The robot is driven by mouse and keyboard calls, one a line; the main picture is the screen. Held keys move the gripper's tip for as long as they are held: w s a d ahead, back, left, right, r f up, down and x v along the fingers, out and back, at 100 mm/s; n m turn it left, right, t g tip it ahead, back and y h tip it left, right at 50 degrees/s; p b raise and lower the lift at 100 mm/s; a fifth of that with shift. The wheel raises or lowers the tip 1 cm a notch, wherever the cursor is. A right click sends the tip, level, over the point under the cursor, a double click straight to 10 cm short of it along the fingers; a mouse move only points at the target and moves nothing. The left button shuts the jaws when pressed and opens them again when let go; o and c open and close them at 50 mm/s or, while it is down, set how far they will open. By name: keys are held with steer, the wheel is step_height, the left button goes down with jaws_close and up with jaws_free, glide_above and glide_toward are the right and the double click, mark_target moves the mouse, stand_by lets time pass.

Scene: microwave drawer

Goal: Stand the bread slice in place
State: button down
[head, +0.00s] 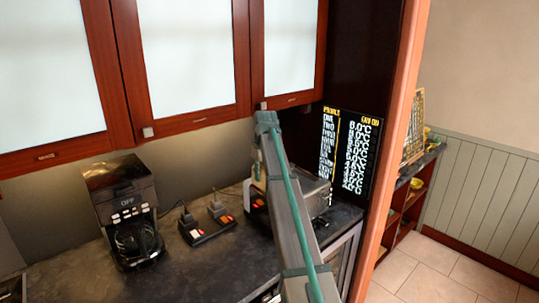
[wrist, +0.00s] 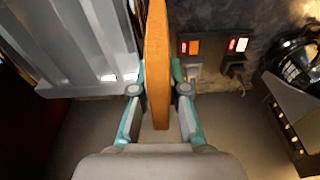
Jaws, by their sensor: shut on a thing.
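The bread slice (wrist: 157,50) shows in the wrist view as a tall, narrow orange-brown shape seen on edge. My gripper (wrist: 160,78) is shut on it, with one teal-edged finger on each side. The slice reaches up past the top of the wrist view, so its far end is out of sight. A grey metal appliance (wrist: 70,45), which looks like a toaster, lies just left of the slice. In the head view this appliance (head: 316,192) is partly hidden behind my arm.
The dark counter (head: 185,270) holds a black coffee maker (head: 122,205) at left. Sockets with red switches (head: 207,226) and plugs lie between it and the appliance. A black temperature board (head: 350,150) stands behind at right. Wall cabinets (head: 190,55) hang above.

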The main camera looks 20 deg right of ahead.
steer(key=w+d+r, duration=0.3)
steer(key=d+r, duration=0.2)
steer(key=shift+w+d+r+n, duration=0.2)
steer(key=shift+d+r+n, duration=0.05)
steer(key=shift+n, duration=0.15)
steer(key=shift+p, duration=0.3)
step_height(320, 180, down, 12)
steer(key=b, duration=0.3)
steer(key=shift+r, duration=0.2)
stand_by(0.8)
stand_by(0.4)
steer(key=c, duration=1.1)
jaws_free()
steer(key=shift+r, duration=0.15)
